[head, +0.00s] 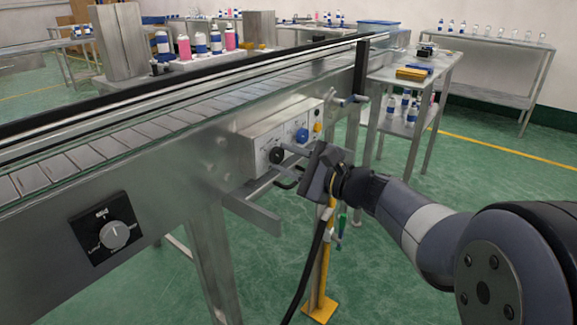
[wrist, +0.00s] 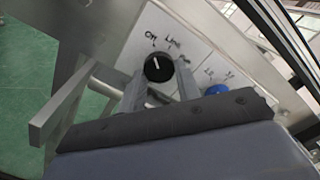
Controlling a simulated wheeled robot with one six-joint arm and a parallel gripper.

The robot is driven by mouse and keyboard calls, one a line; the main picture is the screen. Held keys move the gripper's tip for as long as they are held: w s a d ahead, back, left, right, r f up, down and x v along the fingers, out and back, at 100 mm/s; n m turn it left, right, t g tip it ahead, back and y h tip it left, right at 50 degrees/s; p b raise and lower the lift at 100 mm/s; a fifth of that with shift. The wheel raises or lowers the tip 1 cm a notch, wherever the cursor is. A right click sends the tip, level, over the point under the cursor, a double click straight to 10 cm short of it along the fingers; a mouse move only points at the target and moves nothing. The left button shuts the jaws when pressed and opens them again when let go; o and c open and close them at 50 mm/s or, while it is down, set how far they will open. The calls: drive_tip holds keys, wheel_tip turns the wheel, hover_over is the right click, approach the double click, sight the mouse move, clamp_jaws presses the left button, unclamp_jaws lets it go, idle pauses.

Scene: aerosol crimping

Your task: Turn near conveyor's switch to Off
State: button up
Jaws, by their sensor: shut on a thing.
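A light control box (head: 262,148) sits on the side of the near conveyor (head: 180,160). It carries a black knob (head: 277,155) and a blue knob (head: 302,135). In the wrist view the black knob (wrist: 158,68) has a white mark pointing roughly up the picture, with small labels around it that are hard to read. My gripper (head: 284,158) is at the box, and its two fingers (wrist: 158,82) are on either side of the black knob, shut on it. The blue knob (wrist: 215,90) is partly hidden by my gripper.
A separate black dial panel (head: 105,228) with a grey knob is on the conveyor side at lower left. A metal bracket (head: 250,210) juts out below the box. A yellow post (head: 322,270) stands beneath my gripper. A side table (head: 415,80) with bottles is at right.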

idle(0.4)
drive_tip(key=o, duration=1)
drive_tip(key=p+v, duration=0.2)
drive_tip(key=v, duration=0.8)
drive_tip(key=shift+s+d, duration=0.3)
